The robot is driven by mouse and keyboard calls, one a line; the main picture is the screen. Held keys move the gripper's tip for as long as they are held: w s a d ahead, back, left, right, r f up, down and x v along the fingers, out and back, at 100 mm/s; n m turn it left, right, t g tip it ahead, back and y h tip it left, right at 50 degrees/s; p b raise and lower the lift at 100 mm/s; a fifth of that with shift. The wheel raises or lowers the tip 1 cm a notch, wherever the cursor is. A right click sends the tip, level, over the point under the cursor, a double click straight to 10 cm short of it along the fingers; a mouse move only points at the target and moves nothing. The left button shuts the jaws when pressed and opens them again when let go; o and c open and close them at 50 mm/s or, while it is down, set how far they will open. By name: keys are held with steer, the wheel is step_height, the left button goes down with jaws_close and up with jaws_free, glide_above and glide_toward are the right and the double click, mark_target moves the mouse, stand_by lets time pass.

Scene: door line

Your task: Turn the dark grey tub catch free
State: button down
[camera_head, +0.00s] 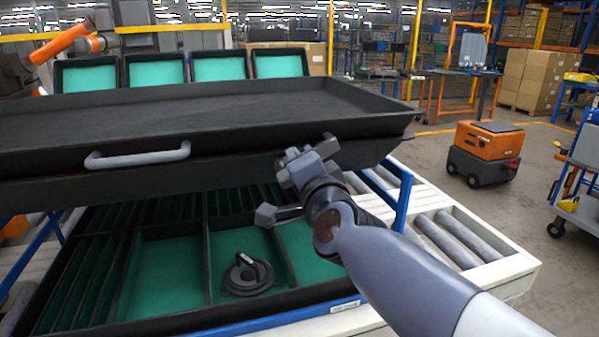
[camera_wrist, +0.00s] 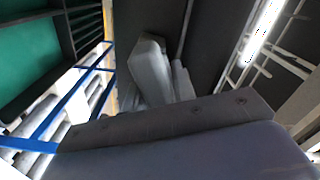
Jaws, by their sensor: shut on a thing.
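The dark grey tub (camera_head: 60,165) is a wide, shallow tray with a pale grey handle (camera_head: 138,158) on its front side. It sits above a green-lined compartment tray. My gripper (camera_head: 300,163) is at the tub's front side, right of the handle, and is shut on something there. The catch itself is hidden behind my gripper, so its turn angle cannot be told. In the wrist view my gripper (camera_wrist: 152,75) shows as pale grey blocks against the tub's dark surface (camera_wrist: 205,40).
The green-lined tray (camera_head: 165,270) below holds a black round piece (camera_head: 247,275) in one compartment. Several green-lined bins (camera_head: 220,68) stand behind the tub. A roller frame (camera_head: 460,240) lies at right. An orange and black cart (camera_head: 485,150) stands on open floor farther right.

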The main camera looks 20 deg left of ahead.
steer(key=m+b, duration=0.1)
steer(key=m, duration=0.3)
steer(key=shift+f+m+b, duration=0.35)
steer(key=shift+m, duration=0.05)
stand_by(0.4)
steer(key=c, duration=1.3)
jaws_free()
steer(key=shift+s+d, duration=0.1)
steer(key=shift+d, duration=0.05)
steer(key=shift+p+v, duration=1.55)
steer(key=shift+v, duration=3.7)
